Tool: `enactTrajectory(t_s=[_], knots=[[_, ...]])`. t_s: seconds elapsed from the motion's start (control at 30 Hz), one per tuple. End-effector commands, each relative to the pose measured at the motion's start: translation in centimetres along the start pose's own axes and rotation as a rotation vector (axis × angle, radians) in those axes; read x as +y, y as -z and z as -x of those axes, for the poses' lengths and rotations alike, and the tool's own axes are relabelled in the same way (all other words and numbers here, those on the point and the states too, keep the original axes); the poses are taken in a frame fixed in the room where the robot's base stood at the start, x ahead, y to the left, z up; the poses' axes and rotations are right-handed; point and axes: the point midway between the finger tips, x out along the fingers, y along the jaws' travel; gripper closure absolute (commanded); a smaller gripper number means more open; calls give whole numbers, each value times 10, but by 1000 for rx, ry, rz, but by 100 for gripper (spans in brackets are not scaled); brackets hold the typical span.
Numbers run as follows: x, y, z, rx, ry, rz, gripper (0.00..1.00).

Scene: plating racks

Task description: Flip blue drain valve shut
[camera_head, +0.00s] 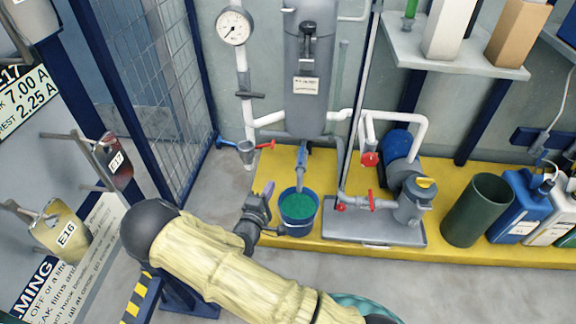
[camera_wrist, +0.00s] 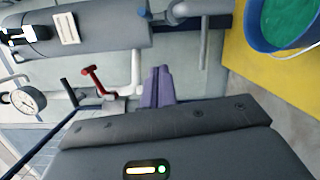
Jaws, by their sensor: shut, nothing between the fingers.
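In the head view, a blue valve part (camera_head: 303,150) sits on the drain pipe below the grey tank (camera_head: 307,95), above a blue bucket (camera_head: 299,224) of green liquid. Another blue lever (camera_head: 227,142) sticks out left from a small funnel fitting (camera_head: 247,152), opposite a red lever (camera_head: 266,145). In the wrist view the fingers (camera_wrist: 158,84) are together and empty, apart from the red lever (camera_wrist: 94,82). The tank's lower outlet (camera_wrist: 183,10) is partly cut off there.
A mesh cage panel (camera_head: 160,75) stands left. A pressure gauge (camera_head: 234,27) tops the left pipe.

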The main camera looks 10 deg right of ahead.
Motion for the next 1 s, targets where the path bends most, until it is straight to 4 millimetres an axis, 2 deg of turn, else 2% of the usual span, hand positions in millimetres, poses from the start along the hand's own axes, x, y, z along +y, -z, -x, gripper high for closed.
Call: enactTrajectory(t_s=[0.4,0.57,0.67,1.0], knots=[[4,5,6,7,-51,38,100],[3,5,1,6,-51,36,100],[2,5,-9,6,-51,36,100],[3,4,-67,1,-50,35,100]])
